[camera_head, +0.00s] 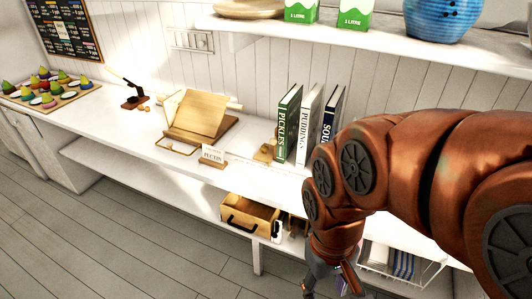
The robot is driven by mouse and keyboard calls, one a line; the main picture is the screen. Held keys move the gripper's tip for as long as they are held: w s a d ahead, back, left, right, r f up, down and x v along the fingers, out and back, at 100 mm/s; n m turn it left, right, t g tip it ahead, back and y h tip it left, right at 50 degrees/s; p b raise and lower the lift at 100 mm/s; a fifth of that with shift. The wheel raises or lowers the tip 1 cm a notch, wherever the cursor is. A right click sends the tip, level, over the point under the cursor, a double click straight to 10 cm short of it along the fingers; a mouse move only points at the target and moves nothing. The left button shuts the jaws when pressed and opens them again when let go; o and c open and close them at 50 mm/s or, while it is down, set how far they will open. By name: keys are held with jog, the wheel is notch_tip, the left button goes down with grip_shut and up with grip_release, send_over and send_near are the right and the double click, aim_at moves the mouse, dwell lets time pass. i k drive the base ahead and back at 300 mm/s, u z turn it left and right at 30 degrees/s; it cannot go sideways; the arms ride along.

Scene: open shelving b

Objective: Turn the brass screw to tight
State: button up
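I cannot make out the brass screw for certain. A wooden book stand (198,117) is on the white counter, with a thin brass-coloured frame (175,147) at its front. A small wooden and brass-coloured piece (265,152) sits beside the green book, too small to read clearly. My copper arm comes in from the right and bends downward. My gripper (333,283) hangs low at the bottom of the picture, in front of the shelving and below the counter top. It is apart from the stand, and its fingers are too unclear to tell whether they are open.
Upright books (308,122) stand right of centre, partly behind my arm. An open wooden drawer (250,215) is below. A dark tool (135,96) and a tray of cupcakes (45,104) are left. Floor at lower left is clear.

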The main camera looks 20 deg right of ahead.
aim_at(264, 148)
jog(key=i, duration=0.55)
jog(key=u, duration=1.05)
